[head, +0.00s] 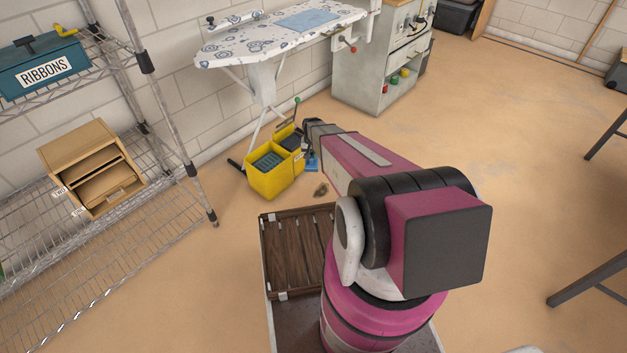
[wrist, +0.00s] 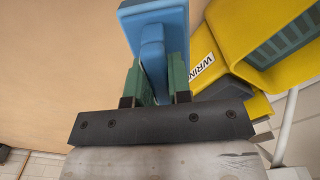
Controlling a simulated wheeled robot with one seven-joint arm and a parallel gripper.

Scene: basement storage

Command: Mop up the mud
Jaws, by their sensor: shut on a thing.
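My gripper (wrist: 157,70) has green fingers closed on the handle of a blue mop (wrist: 155,22). The mop's flat blue head lies beyond the fingertips in the wrist view. In the head view a bit of the blue mop (head: 312,165) shows just below my wrist, right beside the yellow wringer bucket. A small brown mud patch (head: 321,190) lies on the floor near it, close to my arm. The yellow bucket (head: 268,182) has dark grey grates and also shows at the right of the wrist view (wrist: 235,40), with a "WRIN..." label. My fingertips are hidden in the head view.
An ironing board (head: 285,30) stands behind the bucket, beside a grey cabinet (head: 385,70). A wire shelf (head: 150,190) with a wooden organizer (head: 92,165) and a ribbons box (head: 45,70) is at left. A slatted wooden crate (head: 297,250) is near my base.

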